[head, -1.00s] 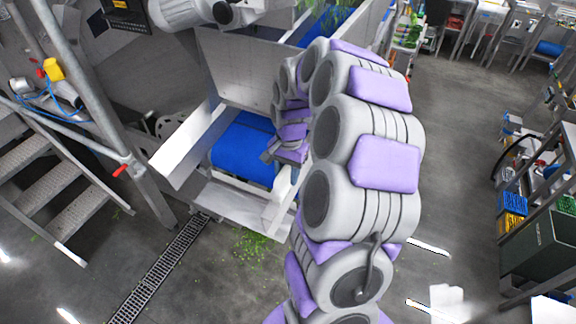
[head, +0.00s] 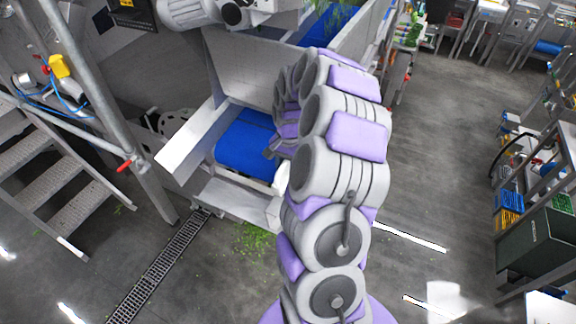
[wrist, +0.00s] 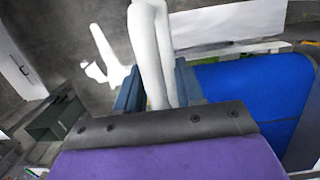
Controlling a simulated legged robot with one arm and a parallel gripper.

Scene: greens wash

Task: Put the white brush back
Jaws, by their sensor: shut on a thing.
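In the wrist view a smooth white handle, which looks like the white brush (wrist: 150,45), stands upright between the two dark blue fingers of my gripper (wrist: 158,88). The gripper is shut on it. The brush's far end runs out of the top of the picture, so its bristles do not show. In the head view my gripper (head: 270,151) is at the right edge of the blue conveyor belt (head: 242,145), partly hidden by my own arm. A white piece (head: 282,175) shows just below it; I cannot tell whether it is the brush.
The belt lies in a metal chute (head: 190,147). Metal steps (head: 60,180) and a railing stand at left. A shelf with a dark green bin (head: 540,240) and colored crates (head: 510,205) is at right. Open grey floor lies between, with green scraps (head: 258,240) below the chute.

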